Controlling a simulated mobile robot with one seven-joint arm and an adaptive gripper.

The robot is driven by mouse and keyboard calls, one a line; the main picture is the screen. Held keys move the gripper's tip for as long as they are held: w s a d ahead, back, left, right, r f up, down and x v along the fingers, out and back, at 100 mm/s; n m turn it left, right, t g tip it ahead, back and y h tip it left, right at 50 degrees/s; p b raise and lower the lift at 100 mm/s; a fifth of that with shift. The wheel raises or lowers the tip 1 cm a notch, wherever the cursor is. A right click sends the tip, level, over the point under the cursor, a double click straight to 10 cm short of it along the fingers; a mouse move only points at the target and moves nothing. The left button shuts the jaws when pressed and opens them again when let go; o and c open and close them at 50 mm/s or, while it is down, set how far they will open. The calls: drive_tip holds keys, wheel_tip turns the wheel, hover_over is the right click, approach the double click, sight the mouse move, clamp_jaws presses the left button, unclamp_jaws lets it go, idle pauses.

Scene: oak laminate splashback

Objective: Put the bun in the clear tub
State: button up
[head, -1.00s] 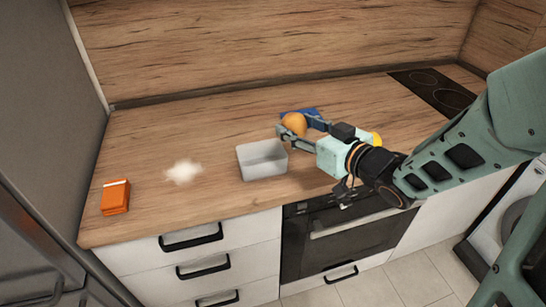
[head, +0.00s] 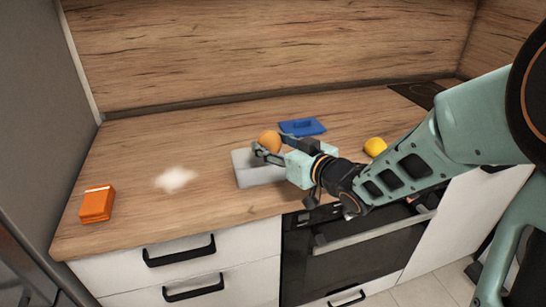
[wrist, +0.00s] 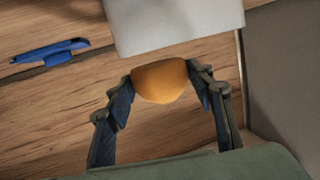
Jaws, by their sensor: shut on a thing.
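The bun (head: 269,140) is round and orange-brown. My gripper (head: 271,144) is shut on it and holds it up above the worktop, close to the clear tub (head: 243,174). In the head view the bun overlaps the tub's back edge, and my gripper hides part of the tub. In the wrist view the bun (wrist: 160,82) sits between the two fingers, and the pale, greyish tub (wrist: 175,22) shows just beyond it, partly cut off by the frame.
A blue object (head: 304,127) lies behind my gripper, and a yellow round thing (head: 375,146) is to the right. An orange box (head: 97,204) stands at the left front. A white patch (head: 175,178) lies left of the tub. A dark hob (head: 418,93) is at the back right.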

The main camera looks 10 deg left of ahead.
drive_tip(key=shift+f+b, duration=0.3)
drive_tip(key=shift+f, duration=0.5)
